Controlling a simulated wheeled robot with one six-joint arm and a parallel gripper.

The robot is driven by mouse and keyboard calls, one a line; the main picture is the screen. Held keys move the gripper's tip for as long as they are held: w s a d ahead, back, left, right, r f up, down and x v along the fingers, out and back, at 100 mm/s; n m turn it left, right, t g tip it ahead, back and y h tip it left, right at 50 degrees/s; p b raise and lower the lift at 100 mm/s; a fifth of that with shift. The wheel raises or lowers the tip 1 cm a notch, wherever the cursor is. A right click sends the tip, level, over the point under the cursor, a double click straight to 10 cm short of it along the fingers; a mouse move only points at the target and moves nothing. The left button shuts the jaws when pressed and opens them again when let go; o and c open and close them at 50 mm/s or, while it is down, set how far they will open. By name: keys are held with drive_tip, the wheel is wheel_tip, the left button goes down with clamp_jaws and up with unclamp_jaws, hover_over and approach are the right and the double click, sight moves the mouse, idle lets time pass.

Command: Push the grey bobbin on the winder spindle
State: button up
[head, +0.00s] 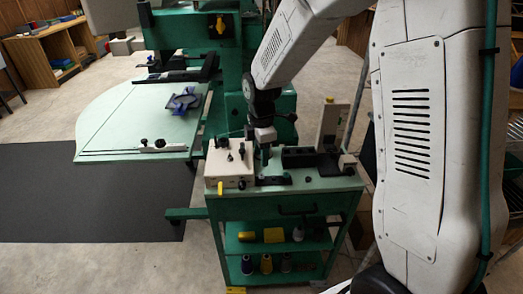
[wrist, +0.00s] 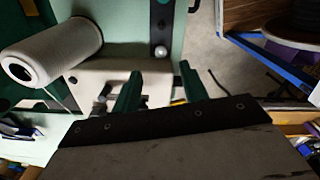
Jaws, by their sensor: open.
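My gripper (head: 265,152) hangs over the green cart's top, right of a cream box (head: 229,163) with dark knobs and pegs and a yellow lever, which looks like the winder. In the wrist view my two green fingers (wrist: 159,80) are apart with nothing held between them. A pale grey, hollow, ribbed cylinder (wrist: 70,47) lies beyond the fingers to the upper left, apart from them. I cannot tell whether it is the grey bobbin. A pale box (wrist: 103,78) shows behind the fingers. I cannot pick out the spindle clearly.
The cart (head: 330,186) has black fixtures (head: 299,157) and a tall pale block (head: 330,122) on its right side. Several thread cones (head: 266,264) stand on its lower shelf. A green machine with a wide table (head: 125,115) stands behind left. Floor is clear at left.

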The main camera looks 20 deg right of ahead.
sight(261, 175)
wheel_tip(261, 175, down, 7)
idle(0.3)
clamp_jaws()
drive_tip(key=shift+r, duration=0.2)
drive_tip(key=shift+r, duration=1.6)
